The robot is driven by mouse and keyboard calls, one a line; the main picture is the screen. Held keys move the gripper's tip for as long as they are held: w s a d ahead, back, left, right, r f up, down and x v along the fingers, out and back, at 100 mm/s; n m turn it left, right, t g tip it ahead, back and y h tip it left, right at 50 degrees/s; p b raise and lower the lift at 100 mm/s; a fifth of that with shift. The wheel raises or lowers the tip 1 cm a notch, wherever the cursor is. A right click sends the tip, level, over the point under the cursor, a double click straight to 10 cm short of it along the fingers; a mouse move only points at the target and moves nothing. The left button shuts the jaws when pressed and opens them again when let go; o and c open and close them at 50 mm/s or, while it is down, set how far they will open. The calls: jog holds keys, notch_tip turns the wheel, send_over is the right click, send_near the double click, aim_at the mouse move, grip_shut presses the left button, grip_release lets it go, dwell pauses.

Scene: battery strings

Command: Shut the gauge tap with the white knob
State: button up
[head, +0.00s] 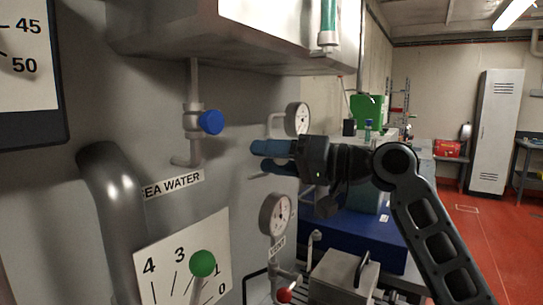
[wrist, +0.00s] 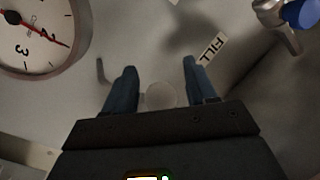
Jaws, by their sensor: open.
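The white knob (wrist: 160,95) shows in the wrist view as a pale round disc between the two fingers of my gripper (wrist: 159,68). The fingers are apart, one on each side of it. I cannot tell whether either finger touches it. In the head view my gripper (head: 259,157) points left at the grey wall, and the knob is hidden there behind it. A round dial gauge (wrist: 38,38) with a red needle is at the upper left of the wrist view. A thin bent grey rod (wrist: 103,72) shows just left of the fingers.
A tap with a blue knob (head: 210,121) is left of my gripper. An upper gauge (head: 297,119) and a lower gauge (head: 275,213) flank it. A green knob (head: 203,263) and a red knob (head: 284,295) are lower. A grey box (head: 270,50) overhangs above.

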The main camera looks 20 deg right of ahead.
jog(key=shift+c, duration=0.2)
jog(key=c, duration=1)
jog(key=f+n+b, duration=0.1)
jog(key=b, duration=0.1)
jog(key=f+n+b, duration=0.1)
jog(key=n+b, duration=0.1)
jog(key=b, duration=0.1)
jog(key=shift+w+d+h, duration=0.15)
jog(key=shift+d+h, duration=0.05)
jog(key=shift+h, duration=0.2)
jog(key=n+b, duration=0.2)
jog(key=d+f+n+h+b, duration=0.1)
jog(key=b, duration=0.1)
jog(key=shift+w+f+n, duration=0.1)
jog(key=shift+w+n, duration=0.2)
jog(key=n+b, duration=0.1)
jog(key=d+n+b, duration=0.1)
jog(key=n+b, duration=0.1)
jog(key=shift+w+f+h, duration=0.35)
jog(key=shift+w+h, duration=0.05)
jog(key=shift+w+d+f+n+h+b, duration=0.1)
jog(key=shift+w+d+n+h+b, duration=0.25)
jog(key=shift+n+b, duration=0.45)
jog(key=shift+w+d+n+h+b, duration=0.3)
jog(key=shift+d+n+b, duration=0.2)
jog(key=shift+n, duration=0.6)
